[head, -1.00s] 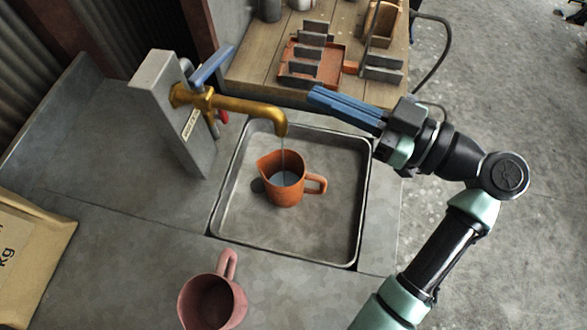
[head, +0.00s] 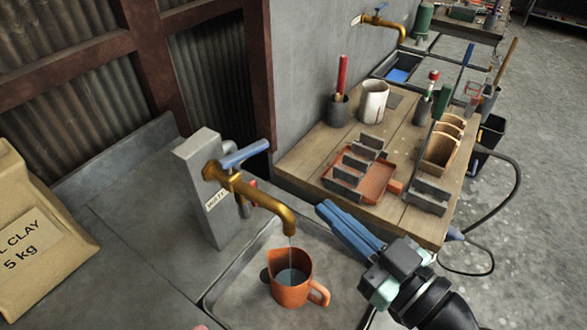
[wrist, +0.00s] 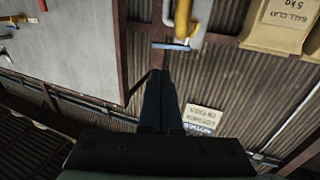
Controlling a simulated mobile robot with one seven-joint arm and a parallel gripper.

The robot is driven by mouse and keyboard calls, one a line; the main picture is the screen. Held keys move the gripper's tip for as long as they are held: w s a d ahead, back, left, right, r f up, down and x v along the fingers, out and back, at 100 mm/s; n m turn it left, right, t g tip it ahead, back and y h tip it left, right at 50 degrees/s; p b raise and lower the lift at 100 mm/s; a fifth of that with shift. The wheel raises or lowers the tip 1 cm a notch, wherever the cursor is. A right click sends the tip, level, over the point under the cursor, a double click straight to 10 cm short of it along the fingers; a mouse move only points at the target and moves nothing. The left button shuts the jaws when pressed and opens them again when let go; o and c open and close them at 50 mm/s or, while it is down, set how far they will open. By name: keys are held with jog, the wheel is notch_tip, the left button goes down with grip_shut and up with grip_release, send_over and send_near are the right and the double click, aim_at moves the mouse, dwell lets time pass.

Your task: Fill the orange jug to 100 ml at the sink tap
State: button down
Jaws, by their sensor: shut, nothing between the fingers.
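The orange jug (head: 291,294) stands upright in the sink (head: 247,266) under the spout, its handle to the right. A thin stream of water runs from the brass tap (head: 264,199) into it, and grey-blue liquid shows inside. I cannot read the level or any marks. The tap's blue lever (head: 245,154) sits on top of the tap; it also shows in the wrist view (wrist: 171,46). My gripper (head: 323,208) is shut and empty, its blue fingers to the right of the spout, apart from tap and jug. The wrist view shows the closed fingers (wrist: 160,78).
A wooden bench (head: 310,149) behind the sink holds an orange tray (head: 375,187), a white cup (head: 374,102) and a wooden holder (head: 441,150). A clay bag (head: 40,235) stands at the left. A second tap (head: 384,22) is on the far wall.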

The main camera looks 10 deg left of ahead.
aim_at(263, 149)
jog(key=p+x, duration=0.4)
jog(key=x, duration=0.9)
jog(key=shift+a+r, duration=0.1)
jog(key=shift+a, duration=0.3)
jog(key=shift+w+a+p, duration=0.3)
jog(key=shift+p, duration=0.05)
jog(key=shift+f+b, duration=0.2)
jog(key=shift+b, duration=0.1)
jog(key=w+n+g+y+b, duration=0.1)
jog(key=b, duration=0.4)
jog(key=w+a+n+g+y+b, duration=0.1)
jog(key=g+b, duration=0.1)
jog(key=b, duration=0.2)
jog(key=shift+n+b, duration=0.3)
jog(key=shift+b, duration=0.1)
jog(key=shift+r, duration=0.1)
jog(key=shift+d, duration=0.1)
